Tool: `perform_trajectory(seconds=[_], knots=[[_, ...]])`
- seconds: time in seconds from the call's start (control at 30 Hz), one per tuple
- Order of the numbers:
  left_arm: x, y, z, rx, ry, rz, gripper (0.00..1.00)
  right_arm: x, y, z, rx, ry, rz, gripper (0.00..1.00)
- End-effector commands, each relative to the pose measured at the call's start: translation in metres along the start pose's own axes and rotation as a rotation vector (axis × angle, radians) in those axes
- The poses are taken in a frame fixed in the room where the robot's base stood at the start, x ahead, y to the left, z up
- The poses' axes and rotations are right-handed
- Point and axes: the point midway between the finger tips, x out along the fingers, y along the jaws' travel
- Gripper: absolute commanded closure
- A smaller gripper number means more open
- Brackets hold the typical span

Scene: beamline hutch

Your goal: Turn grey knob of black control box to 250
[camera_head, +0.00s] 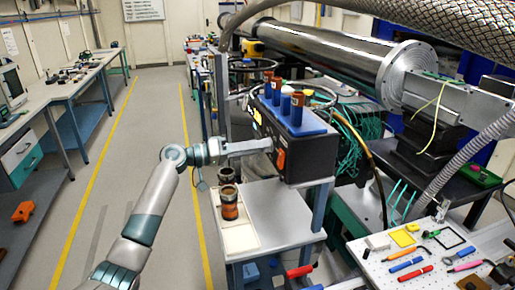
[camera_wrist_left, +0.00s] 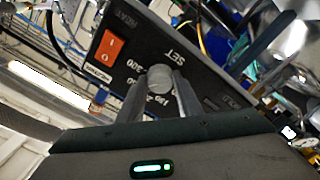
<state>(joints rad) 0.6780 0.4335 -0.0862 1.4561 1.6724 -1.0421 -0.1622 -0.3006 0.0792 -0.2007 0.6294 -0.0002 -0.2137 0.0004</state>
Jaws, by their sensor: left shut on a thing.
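The black control box (camera_head: 312,157) stands on a stand in the middle of the head view, its front facing left. Its front panel fills the upper part of the left wrist view (camera_wrist_left: 205,62), tilted, with a "SET" label and printed numbers around the knob. The grey knob (camera_wrist_left: 160,78) sits between my left fingertips, which are shut on its sides. In the head view my left gripper (camera_head: 268,145) reaches the box front and hides the knob. Which number the knob points to cannot be told. My right gripper is not in view.
An orange rocker switch (camera_wrist_left: 112,47) is beside the knob. A blue rack (camera_head: 292,120) with orange-capped bottles stands on the box. A tool board (camera_head: 430,265) is at lower right. The left aisle floor is clear.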

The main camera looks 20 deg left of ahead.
Motion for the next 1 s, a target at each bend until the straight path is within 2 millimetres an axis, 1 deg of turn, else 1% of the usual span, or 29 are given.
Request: perform_trajectory(seconds=[0.4, 0.43, 0.47, 0.5, 0.87, 1.0], knots=[[-0.0007, 0.0002, -0.0019, -0.012, 0.004, -0.001, 0.91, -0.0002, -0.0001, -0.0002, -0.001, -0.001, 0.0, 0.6], [-0.0007, 0.0002, -0.002, -0.012, 0.004, -0.001, 0.66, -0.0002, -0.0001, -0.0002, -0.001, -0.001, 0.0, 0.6], [-0.0007, 0.0002, -0.0019, -0.012, 0.004, -0.001, 0.59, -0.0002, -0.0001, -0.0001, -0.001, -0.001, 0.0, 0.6], [-0.0006, 0.0002, -0.0018, -0.012, 0.003, -0.001, 0.5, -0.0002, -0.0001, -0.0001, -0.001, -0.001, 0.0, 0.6], [-0.001, -0.0001, -0.0006, -0.012, 0.002, 0.0, 0.5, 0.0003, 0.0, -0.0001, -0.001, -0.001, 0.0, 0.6], [-0.0055, -0.0007, -0.0002, -0.012, 0.002, -0.001, 0.5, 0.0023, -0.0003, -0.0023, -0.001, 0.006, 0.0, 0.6]])
